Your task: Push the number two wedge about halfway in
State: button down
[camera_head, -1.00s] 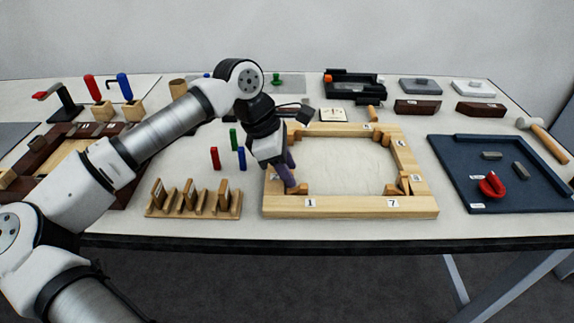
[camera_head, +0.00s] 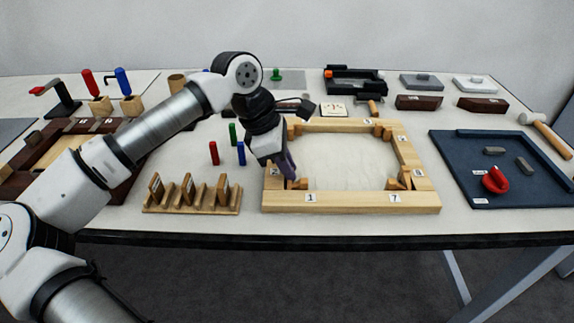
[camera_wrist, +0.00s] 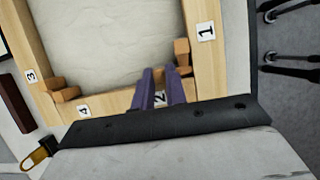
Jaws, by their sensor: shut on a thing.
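The pale wooden frame (camera_head: 350,202) lies on the table with numbered labels and small wedges at its inner corners. The label 2 (camera_head: 275,171) is on its left side; in the wrist view this label (camera_wrist: 160,97) shows between my fingers. My gripper (camera_head: 291,172) points down at the near left corner, its purple fingers (camera_wrist: 160,80) over side two. It is shut on what appears to be the number two wedge (camera_wrist: 184,71), mostly hidden by the fingers. Another wedge (camera_wrist: 182,47) sits beside it, along the side with label 1 (camera_wrist: 206,31). How deep wedge two sits cannot be told.
A slotted wooden rack (camera_head: 190,204) stands left of the frame, with red (camera_head: 214,153) and blue (camera_head: 241,153) pegs behind it. A dark blue tray (camera_head: 440,160) lies to the right. The pale area inside the frame is clear.

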jog(key=shift+s, duration=0.1)
jog(key=c, duration=1.4)
grip_release()
jog(key=shift+r, duration=0.1)
jog(key=v, duration=1.3)
jog(key=shift+a+r, duration=0.2)
jog(key=shift+r, duration=0.1)
